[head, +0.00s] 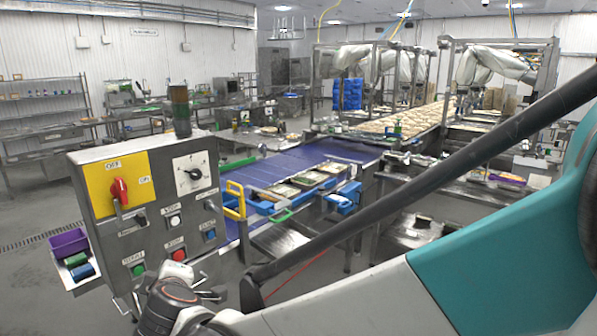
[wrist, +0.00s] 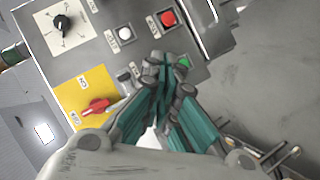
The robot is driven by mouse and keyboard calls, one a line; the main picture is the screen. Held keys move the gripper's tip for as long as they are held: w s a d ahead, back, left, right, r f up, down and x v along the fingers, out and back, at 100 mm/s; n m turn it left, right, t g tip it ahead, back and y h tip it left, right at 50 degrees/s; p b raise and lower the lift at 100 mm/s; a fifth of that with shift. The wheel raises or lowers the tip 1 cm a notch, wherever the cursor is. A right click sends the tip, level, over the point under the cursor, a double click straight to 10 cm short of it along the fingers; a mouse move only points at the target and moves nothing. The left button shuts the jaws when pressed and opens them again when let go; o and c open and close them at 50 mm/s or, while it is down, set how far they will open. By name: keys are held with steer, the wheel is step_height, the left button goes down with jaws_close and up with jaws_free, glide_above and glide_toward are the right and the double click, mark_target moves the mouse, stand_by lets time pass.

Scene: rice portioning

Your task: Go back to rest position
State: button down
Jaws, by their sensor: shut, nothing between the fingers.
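My gripper (wrist: 163,62) is shut and empty in the wrist view, its fingertips together over the lower part of the control panel (wrist: 105,40). I cannot tell whether the fingertips touch the panel. A green button (wrist: 184,62) shows just beside the fingertips, partly hidden. In the head view my arm crosses from the right, and its wrist end is low in front of the grey control panel (head: 150,245). The panel has a red rotary switch (head: 120,190) on a yellow plate, a black dial (head: 194,173), a green button (head: 138,269) and a red button (head: 179,254).
Right of the panel runs a blue conveyor (head: 262,173) with trays on it and a yellow handle (head: 235,199) at its near edge. A purple bin (head: 68,244) hangs at the panel's left. Grey floor (head: 35,285) is open at the left.

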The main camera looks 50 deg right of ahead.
steer(key=s+a+f+m+g+y+b, duration=0.1)
steer(key=s+a+f+m+g+y, duration=0.1)
steer(key=s, duration=0.6)
steer(key=s+a+f+m+g+y+b, duration=0.1)
steer(key=s+a+f+m+g+y, duration=0.2)
steer(key=s, duration=0.5)
step_height(320, 180, down, 2)
steer(key=shift+s+a+f+m+y+b, duration=0.25)
steer(key=shift+a+m+y+b, duration=0.15)
steer(key=shift+a+m, duration=0.3)
steer(key=c, duration=2.4)
jaws_free()
steer(key=shift+d, duration=0.1)
